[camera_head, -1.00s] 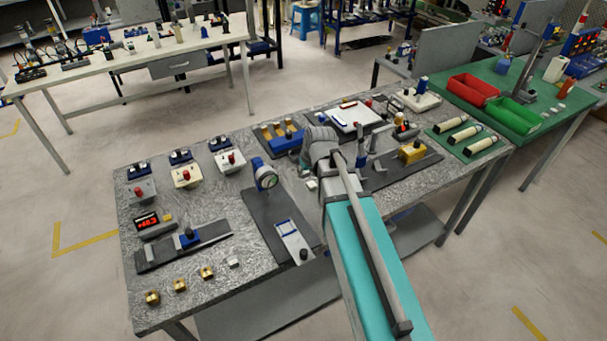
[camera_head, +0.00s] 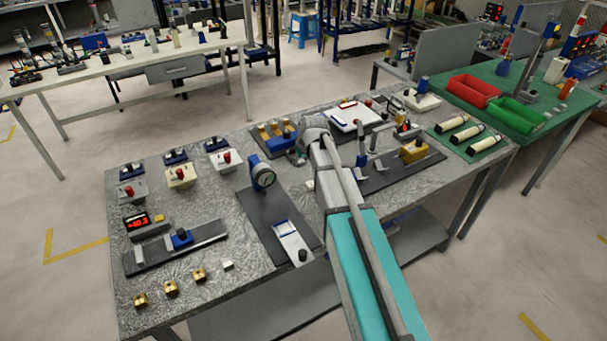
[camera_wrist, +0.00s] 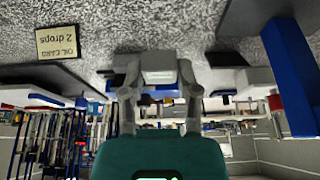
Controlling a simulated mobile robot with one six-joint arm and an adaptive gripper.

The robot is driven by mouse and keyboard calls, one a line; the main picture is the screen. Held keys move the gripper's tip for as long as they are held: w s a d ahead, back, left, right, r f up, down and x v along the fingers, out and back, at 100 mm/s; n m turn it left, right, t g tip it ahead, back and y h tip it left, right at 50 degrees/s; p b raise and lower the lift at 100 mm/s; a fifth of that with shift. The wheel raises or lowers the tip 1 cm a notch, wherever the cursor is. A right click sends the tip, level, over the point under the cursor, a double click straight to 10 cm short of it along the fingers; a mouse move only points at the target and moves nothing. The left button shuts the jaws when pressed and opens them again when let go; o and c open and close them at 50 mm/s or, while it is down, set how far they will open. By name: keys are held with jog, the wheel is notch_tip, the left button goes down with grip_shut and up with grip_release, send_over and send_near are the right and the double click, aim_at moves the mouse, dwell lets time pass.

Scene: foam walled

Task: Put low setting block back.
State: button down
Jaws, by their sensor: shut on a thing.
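In the wrist view my gripper (camera_wrist: 159,82) is shut on a pale grey block, the low setting block (camera_wrist: 158,66), held between its two fingertips. The block is close to the speckled grey table top, and I cannot tell whether it touches it. In the head view my arm covers the gripper and the held block. A small white piece (camera_head: 310,185) lies on the table just left of my arm. Another small pale block (camera_head: 228,265) lies at the front edge, right of several brass blocks (camera_head: 170,287).
A dial gauge stand (camera_head: 263,174) on a dark mat stands left of my arm. A blue rack (camera_head: 280,142) with brass parts and a white tray (camera_head: 356,117) are behind it. An oil card (camera_wrist: 58,42) lies at upper left in the wrist view. Clear table shows around (camera_head: 215,198).

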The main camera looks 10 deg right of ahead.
aim_at(299, 173)
jog(key=shift+w+d+f+b, duration=0.1)
jog(key=shift+w+f+b, duration=1.05)
jog(key=shift+f, duration=0.3)
jog(key=shift+w+f, duration=0.1)
jog(key=shift+w+f+b, duration=0.4)
jog(key=shift+f+b, duration=0.1)
jog(key=shift+b, duration=0.05)
jog(key=shift+f+b, duration=1.4)
jog(key=shift+f, duration=0.15)
jog(key=shift+c, duration=1.7)
grip_release()
jog(key=p+v, duration=1.1)
jog(key=v, duration=0.1)
